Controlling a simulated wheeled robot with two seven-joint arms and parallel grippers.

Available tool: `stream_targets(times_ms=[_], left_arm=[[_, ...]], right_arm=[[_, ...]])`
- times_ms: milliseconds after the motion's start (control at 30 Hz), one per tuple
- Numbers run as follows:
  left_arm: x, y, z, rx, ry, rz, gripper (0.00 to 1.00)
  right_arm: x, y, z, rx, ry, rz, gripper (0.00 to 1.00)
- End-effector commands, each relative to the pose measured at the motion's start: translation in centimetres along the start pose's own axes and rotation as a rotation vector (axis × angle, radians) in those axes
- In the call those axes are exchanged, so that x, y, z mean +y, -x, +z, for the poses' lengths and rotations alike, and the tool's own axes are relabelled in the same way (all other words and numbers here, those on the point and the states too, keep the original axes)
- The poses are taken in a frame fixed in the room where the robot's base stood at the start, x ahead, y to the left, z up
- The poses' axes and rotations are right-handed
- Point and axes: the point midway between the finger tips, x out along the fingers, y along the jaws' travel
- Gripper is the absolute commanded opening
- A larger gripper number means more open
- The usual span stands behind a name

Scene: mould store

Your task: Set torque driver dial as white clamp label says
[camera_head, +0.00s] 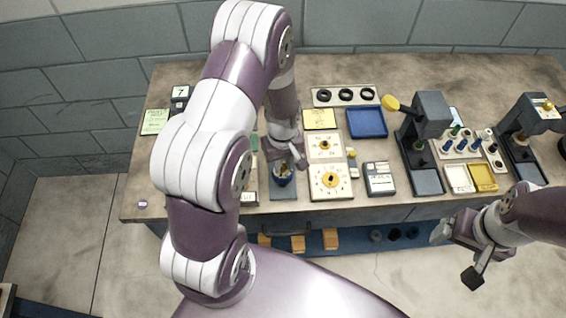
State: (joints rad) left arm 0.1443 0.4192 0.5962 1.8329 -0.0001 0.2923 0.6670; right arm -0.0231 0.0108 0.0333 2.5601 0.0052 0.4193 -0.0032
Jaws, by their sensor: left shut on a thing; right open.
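My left gripper (286,158) is low over the bench, directly above a dark blue round piece (282,178) with a yellowish part at its top, which stands on a grey-blue plate (284,194). It is shut on that piece; the exact contact is partly hidden by the gripper. I cannot tell for sure whether this is the torque driver. Small white labels are too small to read. My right gripper (457,256) is open and empty in front of the bench.
A blue tray (367,123), a yellow note (319,119) and black rings (346,94) lie behind. A dark press (428,114) with a yellow knob stands right of centre, another machine (520,125) farther right. A card showing 7 (181,92) stands at left.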

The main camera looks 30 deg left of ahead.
Motion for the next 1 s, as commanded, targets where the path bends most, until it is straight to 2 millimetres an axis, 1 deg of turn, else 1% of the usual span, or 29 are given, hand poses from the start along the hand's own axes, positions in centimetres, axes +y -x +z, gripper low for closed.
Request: stream_targets(times_ms=[33,100,333,367,500,600,867,1000], left_arm=[[0.0,0.1,0.0,-0.001,0.047,0.0,0.02],[0.0,0.0,0.0,0.0,0.087,0.0,0.02],[0.0,-0.1,0.0,0.0,0.099,0.0,0.02],[0.0,0.0,0.0,-0.001,0.12,-0.001,0.02],[0.0,0.1,0.0,-0.001,0.337,-0.001,0.02],[0.0,0.0,0.0,-0.001,0.43,-0.002,0.02],[0.0,-0.1,0.1,-0.002,0.45,-0.002,0.02],[-0.1,0.0,0.1,-0.002,0.598,-0.003,0.02]], right_arm=[[0.0,0.2,0.0,0.0,0.0,0.0,0.85],[0.0,0.2,0.0,0.0,0.0,0.0,0.85],[0.0,0.1,0.0,0.0,0.0,0.0,0.85],[0.0,0.2,0.0,0.0,0.0,0.0,0.85],[0.0,0.7,-0.1,0.0,0.0,0.0,0.85],[0.0,0.7,-0.1,0.0,0.0,0.0,0.85],[0.0,0.7,-0.1,0.0,0.0,0.0,0.85],[0.0,1.2,-0.1,0.0,0.0,0.0,0.85]])
